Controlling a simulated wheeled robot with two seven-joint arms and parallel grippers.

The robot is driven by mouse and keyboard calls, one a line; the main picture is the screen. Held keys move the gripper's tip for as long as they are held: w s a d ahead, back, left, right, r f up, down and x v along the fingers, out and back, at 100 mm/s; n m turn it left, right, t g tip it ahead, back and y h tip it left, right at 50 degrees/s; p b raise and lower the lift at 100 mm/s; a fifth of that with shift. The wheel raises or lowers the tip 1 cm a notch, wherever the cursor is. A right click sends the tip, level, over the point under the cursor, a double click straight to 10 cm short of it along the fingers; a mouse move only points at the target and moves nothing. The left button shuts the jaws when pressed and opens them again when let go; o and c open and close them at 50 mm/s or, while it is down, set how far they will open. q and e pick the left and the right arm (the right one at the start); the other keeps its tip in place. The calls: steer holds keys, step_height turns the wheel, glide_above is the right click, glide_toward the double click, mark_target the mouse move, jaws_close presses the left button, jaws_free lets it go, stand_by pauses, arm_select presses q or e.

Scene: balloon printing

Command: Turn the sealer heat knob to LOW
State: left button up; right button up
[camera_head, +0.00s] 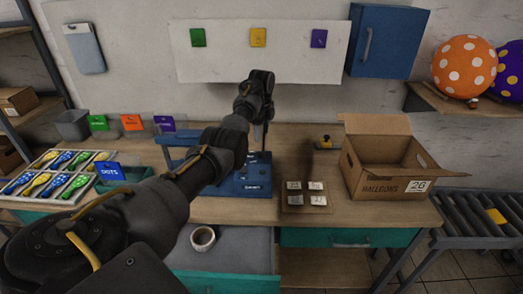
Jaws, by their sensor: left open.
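The blue sealer (249,183) stands on the wooden table, with a small pale label on its front. A blue bar extends from it to the left, behind my arm. Its heat knob is not clear; it is too small or hidden by my arm. My left arm comes in from the lower left and covers part of the sealer. My left gripper (263,136) hangs down from the raised wrist, above the back of the sealer. It is open, and I see nothing between its fingers. Whether it touches the sealer I cannot tell. My right gripper is not in view.
An open cardboard box (372,179) stands to the right, past a small board with several white tiles (293,185). A tray of balloons (55,178) is at the left. A tape roll (203,238) lies in front, and a small yellow-and-black item (325,142) behind.

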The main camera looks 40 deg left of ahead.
mark_target(261, 152)
arm_select(q)
steer(key=f, duration=0.3)
steer(key=shift+w+f+p, duration=0.2)
steer(key=shift+f+p, duration=0.15)
steer(key=shift+p, duration=0.05)
step_height(261, 152, down, 4)
steer(key=shift+s+a+f, duration=0.1)
steer(key=shift+s, duration=0.05)
steer(key=shift+f, duration=0.75)
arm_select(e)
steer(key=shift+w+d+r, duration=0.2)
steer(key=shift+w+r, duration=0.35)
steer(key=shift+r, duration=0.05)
arm_select(q)
steer(key=c, duration=1)
